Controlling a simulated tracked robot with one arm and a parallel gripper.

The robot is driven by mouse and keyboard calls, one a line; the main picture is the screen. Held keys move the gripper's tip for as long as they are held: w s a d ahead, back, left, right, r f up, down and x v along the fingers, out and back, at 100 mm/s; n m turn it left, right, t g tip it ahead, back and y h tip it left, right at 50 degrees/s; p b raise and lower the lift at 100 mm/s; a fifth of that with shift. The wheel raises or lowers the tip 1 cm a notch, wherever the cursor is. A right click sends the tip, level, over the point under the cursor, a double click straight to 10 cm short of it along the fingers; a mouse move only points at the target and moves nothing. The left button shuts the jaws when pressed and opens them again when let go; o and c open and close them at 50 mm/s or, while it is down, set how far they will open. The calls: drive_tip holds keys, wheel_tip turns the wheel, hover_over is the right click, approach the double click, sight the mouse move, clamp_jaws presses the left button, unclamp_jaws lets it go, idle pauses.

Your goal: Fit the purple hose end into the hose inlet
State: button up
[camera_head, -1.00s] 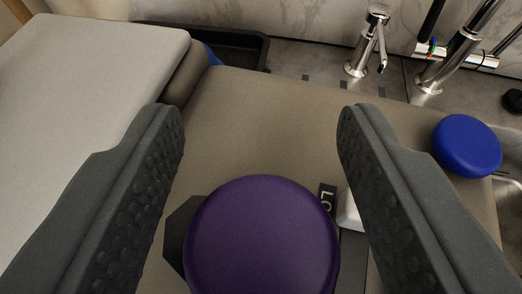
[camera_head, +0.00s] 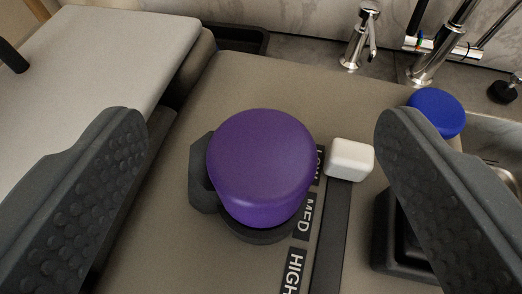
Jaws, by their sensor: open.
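A purple round-topped cylinder (camera_head: 262,165), which looks like the purple hose end, stands on a dark round base on the beige surface, in the middle of the head view. My gripper (camera_head: 250,140) is open, with one dark padded finger well to the left of the purple piece and one to the right. Neither finger touches it. I cannot make out a hose or clearly identify the hose inlet.
A white slider knob (camera_head: 350,158) sits at the top of a dark track beside LOW, MED and HIGH labels. A blue round cap (camera_head: 437,112) and a dark square fixture (camera_head: 402,240) are at right. Metal taps (camera_head: 360,38) stand behind. A pale lid-like panel (camera_head: 100,70) lies at left.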

drive_tip(key=b+v, duration=0.1)
drive_tip(key=v, duration=0.9)
idle(0.4)
drive_tip(key=a+r+t+h+b, duration=0.1)
drive_tip(key=a+r+b, duration=0.15)
drive_tip(key=r, duration=0.75)
drive_tip(key=a+r+h+b, duration=0.15)
drive_tip(key=a+r, duration=0.25)
drive_tip(key=r, duration=0.6)
drive_tip(key=s+a+r+t+y+b, duration=0.1)
drive_tip(key=s+a+r+y+b, duration=0.2)
drive_tip(key=s+a+r, duration=0.8)
wheel_tip(320, 180, up, 4)
drive_tip(key=shift+s+a+f+n, duration=0.2)
drive_tip(key=shift+a+n, duration=0.2)
drive_tip(key=shift+a, duration=0.15)
drive_tip(key=shift+y, duration=0.25)
